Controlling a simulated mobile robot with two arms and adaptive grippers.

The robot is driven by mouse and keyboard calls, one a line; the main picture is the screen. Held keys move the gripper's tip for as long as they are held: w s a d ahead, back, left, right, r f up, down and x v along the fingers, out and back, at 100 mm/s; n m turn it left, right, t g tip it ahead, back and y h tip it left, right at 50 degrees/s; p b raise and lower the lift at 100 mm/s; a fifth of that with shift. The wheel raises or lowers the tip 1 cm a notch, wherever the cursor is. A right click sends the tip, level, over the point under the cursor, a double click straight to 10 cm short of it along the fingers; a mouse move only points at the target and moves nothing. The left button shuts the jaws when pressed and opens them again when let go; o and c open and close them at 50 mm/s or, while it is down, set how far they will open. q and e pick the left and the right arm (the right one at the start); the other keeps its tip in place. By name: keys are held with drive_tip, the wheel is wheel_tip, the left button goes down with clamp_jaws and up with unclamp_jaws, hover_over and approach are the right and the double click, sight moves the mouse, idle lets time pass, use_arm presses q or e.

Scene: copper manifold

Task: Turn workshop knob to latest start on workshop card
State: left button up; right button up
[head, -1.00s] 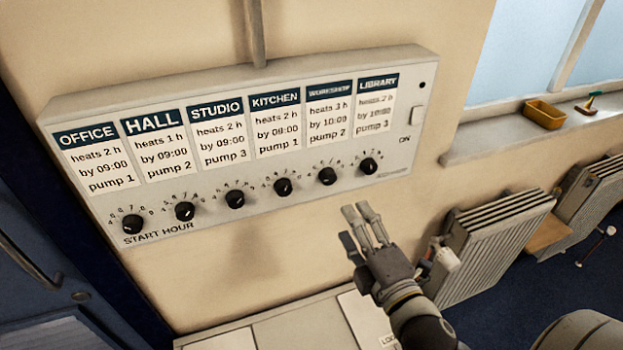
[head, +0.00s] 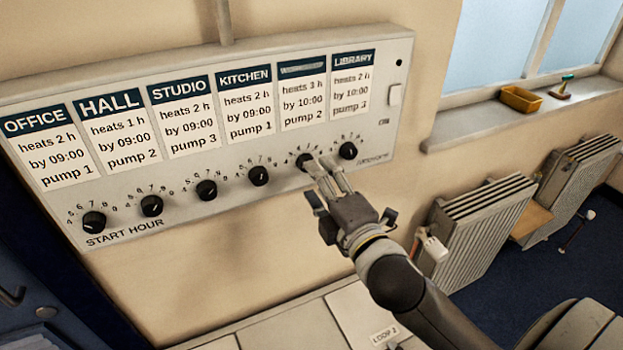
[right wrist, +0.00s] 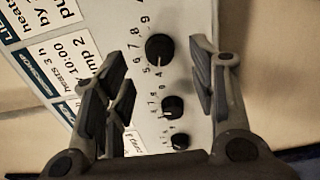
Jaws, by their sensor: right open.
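The workshop card (head: 302,100) has a blurred header in the head view and reads "heats 3 h, by 10:00, pump 2". Below it is the black workshop knob (head: 304,161), partly covered by my right gripper (head: 323,168). In the right wrist view, the nearest black knob (right wrist: 160,48) appears to be the workshop one, with a scale of about 4 to 9; its white pointer seems to be by the 4. My right gripper is open, its fingers on either side of the line to the knob, apparently not touching it. My left gripper is not in view.
The grey panel (head: 210,222) carries a row of similar knobs, with the kitchen knob (head: 258,176) and library knob (head: 347,151) close to either side. Radiators (head: 470,220) stand to the right. A windowsill (head: 455,128) holds a yellow tray (head: 521,99).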

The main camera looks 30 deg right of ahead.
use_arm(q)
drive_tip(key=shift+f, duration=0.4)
use_arm(e)
drive_tip(key=shift+w+d, duration=0.1)
drive_tip(key=shift+w, duration=2.05)
drive_tip(key=shift+c, duration=0.2)
drive_tip(key=c, duration=1)
